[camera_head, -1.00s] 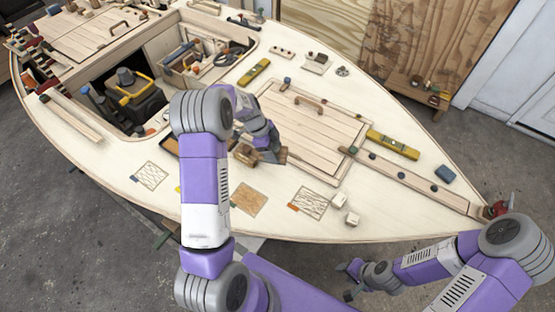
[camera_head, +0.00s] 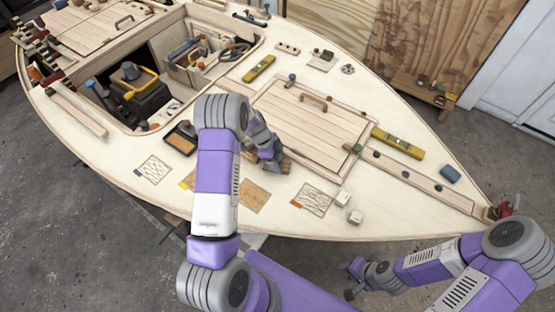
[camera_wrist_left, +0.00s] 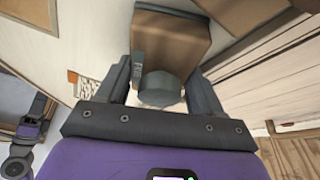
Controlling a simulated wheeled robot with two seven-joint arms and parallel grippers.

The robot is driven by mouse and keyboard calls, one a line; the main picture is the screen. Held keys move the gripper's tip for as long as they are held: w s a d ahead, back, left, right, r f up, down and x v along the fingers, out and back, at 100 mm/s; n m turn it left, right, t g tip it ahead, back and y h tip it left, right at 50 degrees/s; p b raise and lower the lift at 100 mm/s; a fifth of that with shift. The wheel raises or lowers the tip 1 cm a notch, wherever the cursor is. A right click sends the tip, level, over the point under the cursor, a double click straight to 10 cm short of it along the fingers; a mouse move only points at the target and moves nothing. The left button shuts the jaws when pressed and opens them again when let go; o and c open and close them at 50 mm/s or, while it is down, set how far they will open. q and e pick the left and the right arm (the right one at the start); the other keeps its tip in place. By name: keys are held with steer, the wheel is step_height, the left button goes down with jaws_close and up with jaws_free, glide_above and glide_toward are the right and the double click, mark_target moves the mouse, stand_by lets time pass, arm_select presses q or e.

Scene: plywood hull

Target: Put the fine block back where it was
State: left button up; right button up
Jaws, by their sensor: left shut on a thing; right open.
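My left gripper (camera_head: 272,157) is over the deck near the closed plank hatch. It is shut on a brown block with grey sides, which shows clearly in the left wrist view (camera_wrist_left: 168,42) between the fingers (camera_wrist_left: 162,82). A rounded grey knob on the block faces the wrist. In the head view the block is partly hidden, and I cannot tell whether it touches the deck. A dark tray (camera_head: 168,147) with a brown and pale item inside lies left of my forearm. My right gripper (camera_head: 352,280) is open and empty, off the deck's near edge.
The hatch (camera_head: 312,125) and a yellow level (camera_head: 398,142) lie beyond. An open cockpit is left.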

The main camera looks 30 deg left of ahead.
arm_select(q)
steer(key=o, duration=1.2)
steer(key=shift+r+p, duration=0.15)
steer(key=shift+p, duration=0.2)
steer(key=v, duration=1.2)
